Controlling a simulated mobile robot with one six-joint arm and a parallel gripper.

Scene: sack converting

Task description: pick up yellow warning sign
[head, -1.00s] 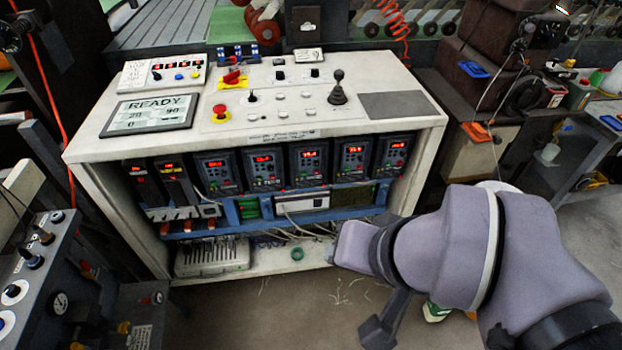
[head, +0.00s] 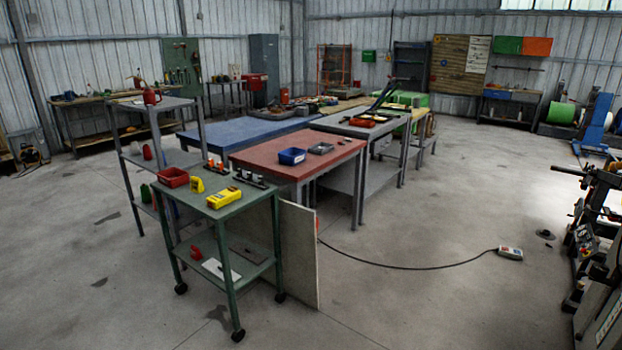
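I cannot make out a yellow warning sign for certain in the head view. A small upright yellow object (head: 197,186) stands on the top of a green cart (head: 228,210); it is too small to tell what it is. A longer yellow object with dark spots (head: 224,198) lies to its right on the same top. My gripper is not in view.
The cart top also holds a red bin (head: 173,177) and small dark fixtures. A pale panel (head: 299,254) leans beside the cart. Behind stand a red-topped table (head: 270,153) and a blue-topped table (head: 222,134). A cable (head: 400,267) crosses otherwise open floor at right.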

